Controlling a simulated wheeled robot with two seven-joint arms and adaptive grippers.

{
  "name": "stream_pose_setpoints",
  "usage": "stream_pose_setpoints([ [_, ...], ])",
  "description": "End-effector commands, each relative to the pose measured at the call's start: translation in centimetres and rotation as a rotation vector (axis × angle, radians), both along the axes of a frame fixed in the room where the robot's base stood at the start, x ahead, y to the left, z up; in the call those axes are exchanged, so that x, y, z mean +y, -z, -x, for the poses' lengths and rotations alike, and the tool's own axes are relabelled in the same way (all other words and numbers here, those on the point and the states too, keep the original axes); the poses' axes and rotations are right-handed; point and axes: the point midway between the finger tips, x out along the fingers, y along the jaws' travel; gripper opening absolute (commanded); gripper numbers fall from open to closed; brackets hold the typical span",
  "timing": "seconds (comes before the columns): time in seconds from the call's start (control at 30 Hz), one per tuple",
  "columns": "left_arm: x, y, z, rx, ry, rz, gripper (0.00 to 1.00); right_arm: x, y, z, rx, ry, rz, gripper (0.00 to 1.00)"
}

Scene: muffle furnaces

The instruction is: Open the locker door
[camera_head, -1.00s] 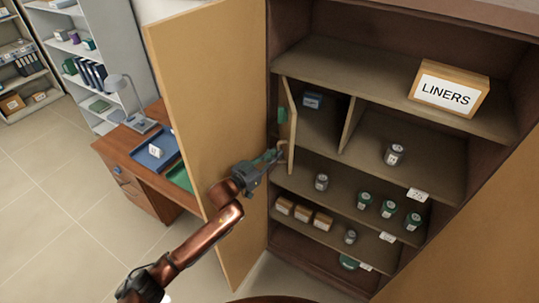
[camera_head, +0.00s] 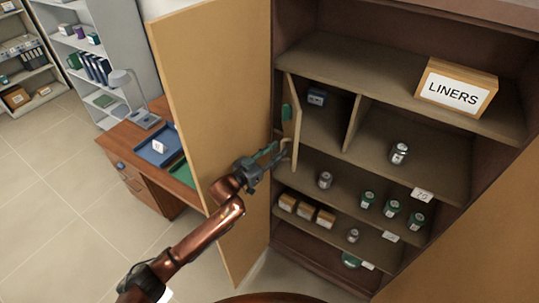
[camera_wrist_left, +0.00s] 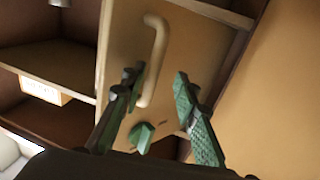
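The small locker door (camera_head: 293,118) stands ajar at the left compartment inside the tall cabinet, seen nearly edge-on, so the compartment's inside shows. The wrist view shows the door's face (camera_wrist_left: 122,50) with a pale curved handle (camera_wrist_left: 153,62) and a green piece (camera_wrist_left: 145,134) below it. My left gripper (camera_head: 275,154) is beside the door on its handle side. In the wrist view its green fingers (camera_wrist_left: 160,98) are spread apart, with the handle's lower end between them, nearer the left finger. I cannot tell whether they touch it. My right gripper is not in view.
The large open cabinet door (camera_head: 212,120) stands left of my left gripper. A LINERS box (camera_head: 456,90) is on the upper shelf. A dark small item (camera_head: 317,97) is in the locker compartment. Jars and cartons (camera_head: 307,211) stand on lower shelves. A desk (camera_head: 150,180) is behind the cabinet door.

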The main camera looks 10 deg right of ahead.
Motion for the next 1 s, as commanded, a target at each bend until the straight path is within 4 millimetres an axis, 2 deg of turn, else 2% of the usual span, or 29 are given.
stream_pose_setpoints([
  [0.53, 7.6, 0.0, 6.4, -0.002, -0.002, -0.001, 0.28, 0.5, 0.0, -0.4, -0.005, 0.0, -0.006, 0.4],
  [0.7, 8.7, -0.1, 7.4, -0.002, -0.001, -0.001, 0.28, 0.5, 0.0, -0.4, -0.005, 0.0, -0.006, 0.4],
  [1.0, 8.9, -0.1, 7.5, -0.002, -0.001, -0.001, 0.28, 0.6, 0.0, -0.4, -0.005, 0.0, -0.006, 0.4],
])
